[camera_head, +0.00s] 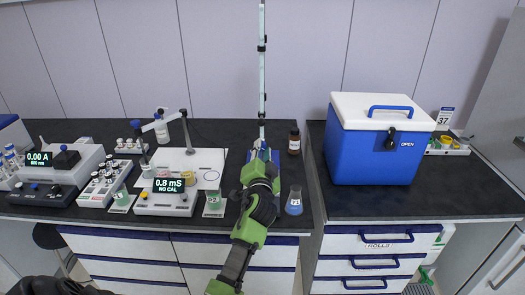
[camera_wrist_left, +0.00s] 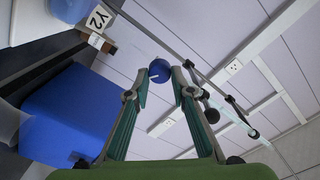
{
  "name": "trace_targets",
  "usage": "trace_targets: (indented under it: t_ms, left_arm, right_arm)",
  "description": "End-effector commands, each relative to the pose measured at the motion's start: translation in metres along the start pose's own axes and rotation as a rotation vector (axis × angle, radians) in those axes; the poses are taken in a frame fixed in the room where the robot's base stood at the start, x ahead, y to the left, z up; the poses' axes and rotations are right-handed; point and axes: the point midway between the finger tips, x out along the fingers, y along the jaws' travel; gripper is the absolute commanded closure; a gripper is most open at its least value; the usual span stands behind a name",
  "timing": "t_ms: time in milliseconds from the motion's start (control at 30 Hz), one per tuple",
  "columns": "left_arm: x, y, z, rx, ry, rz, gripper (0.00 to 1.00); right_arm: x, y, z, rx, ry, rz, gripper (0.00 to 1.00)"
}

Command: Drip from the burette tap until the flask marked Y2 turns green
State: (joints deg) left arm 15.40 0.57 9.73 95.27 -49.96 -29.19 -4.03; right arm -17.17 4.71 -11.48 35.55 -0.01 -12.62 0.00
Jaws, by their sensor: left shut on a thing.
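The burette (camera_head: 262,75) is a tall, thin, pale tube standing upright behind my left gripper (camera_head: 260,160). In the left wrist view, a round blue tap knob (camera_wrist_left: 160,70) sits between the fingertips of my left gripper (camera_wrist_left: 161,88), which is shut on it. A flask with blue liquid (camera_head: 294,203) stands on the bench just right of my left arm. A tag reading Y2 (camera_wrist_left: 98,18) shows in the left wrist view next to a blue rounded thing. The liquid looks blue, not green. My left arm hides the burette's lower end. My right gripper does not show.
A brown bottle (camera_head: 294,142) stands behind the flask. A blue cooler with a white lid (camera_head: 378,145) fills the right bench. To the left are a meter reading 0.8 mS (camera_head: 168,200), a beaker with a label (camera_head: 213,203), vial racks and a 0.00 A instrument (camera_head: 60,170).

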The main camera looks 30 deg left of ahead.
Motion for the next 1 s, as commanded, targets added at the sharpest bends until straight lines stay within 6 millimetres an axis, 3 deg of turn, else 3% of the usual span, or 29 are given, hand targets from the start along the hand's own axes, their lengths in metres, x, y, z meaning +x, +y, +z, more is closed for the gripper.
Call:
trace_targets:
  t_ms: [133, 167, 200, 233, 667, 1000]
  left_arm:
    - [0.001, -0.003, 0.001, 0.0, -0.002, -0.005, 0.99]
    - [0.001, -0.003, 0.001, 0.0, -0.002, -0.005, 0.75]
    - [0.001, -0.003, 0.001, 0.0, -0.001, -0.005, 0.65]
    - [0.001, -0.003, 0.001, 0.0, -0.001, -0.004, 0.61]
    - [-0.006, 0.0, 0.0, -0.002, 0.0, -0.001, 0.61]
    - [-0.072, 0.001, 0.001, -0.005, -0.002, 0.001, 0.61]
  right_arm:
    - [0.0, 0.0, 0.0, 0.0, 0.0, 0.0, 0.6]
    - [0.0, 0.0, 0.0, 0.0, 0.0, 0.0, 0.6]
    - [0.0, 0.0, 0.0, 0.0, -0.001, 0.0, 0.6]
    - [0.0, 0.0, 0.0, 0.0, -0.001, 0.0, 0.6]
    - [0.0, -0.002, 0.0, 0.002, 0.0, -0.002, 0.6]
    - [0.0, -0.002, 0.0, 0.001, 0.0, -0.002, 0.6]
